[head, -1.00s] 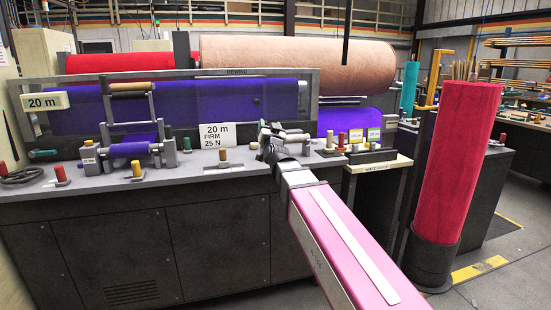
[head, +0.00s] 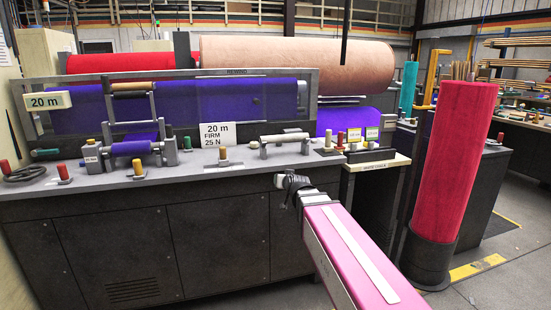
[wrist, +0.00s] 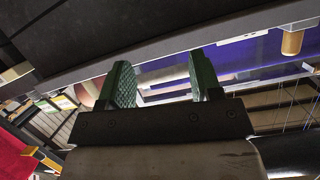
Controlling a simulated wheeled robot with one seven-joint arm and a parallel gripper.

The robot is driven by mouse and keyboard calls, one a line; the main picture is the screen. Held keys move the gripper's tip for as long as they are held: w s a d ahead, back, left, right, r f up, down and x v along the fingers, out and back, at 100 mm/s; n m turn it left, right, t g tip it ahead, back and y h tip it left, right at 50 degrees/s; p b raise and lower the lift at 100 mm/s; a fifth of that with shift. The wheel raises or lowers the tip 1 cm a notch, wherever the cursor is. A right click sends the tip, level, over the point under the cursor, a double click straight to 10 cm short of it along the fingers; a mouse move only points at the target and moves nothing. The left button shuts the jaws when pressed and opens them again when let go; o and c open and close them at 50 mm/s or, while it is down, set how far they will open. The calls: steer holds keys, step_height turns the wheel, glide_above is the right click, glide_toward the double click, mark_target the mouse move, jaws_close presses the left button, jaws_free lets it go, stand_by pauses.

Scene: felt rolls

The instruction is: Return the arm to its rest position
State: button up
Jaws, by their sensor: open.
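My arm, with its pink link, reaches in from the bottom right in the head view. My gripper (head: 287,182) is at its end, in front of the counter's dark cabinet face and just below the worktop edge. The wrist view shows my gripper (wrist: 163,82) with its two green textured fingers apart and nothing between them. The counter edge runs across the picture close beyond the fingertips. I cannot tell from these frames whether they touch it.
The grey worktop (head: 75,188) carries a pale roller on a stand (head: 285,138), small spools and a "20 m FIRM 25 N" card (head: 217,134). A white-topped side stand (head: 378,165) is to the right. A tall red felt roll (head: 455,155) stands beyond it, beside my arm.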

steer(key=s+d+f+g+h, duration=0.1)
steer(key=s+d+f+g, duration=0.3)
steer(key=s+f, duration=0.3)
steer(key=s+d+f+g+h, duration=0.1)
steer(key=s+d+f+g, duration=0.4)
steer(key=s+f, duration=0.3)
steer(key=s+d+f+m+g+h, duration=0.1)
steer(key=s+d+f+g, duration=0.4)
steer(key=s+f, duration=0.3)
step_height(320, 180, down, 4)
steer(key=shift+d+r+h, duration=0.15)
steer(key=shift+d+h, duration=0.25)
steer(key=shift+d, duration=0.35)
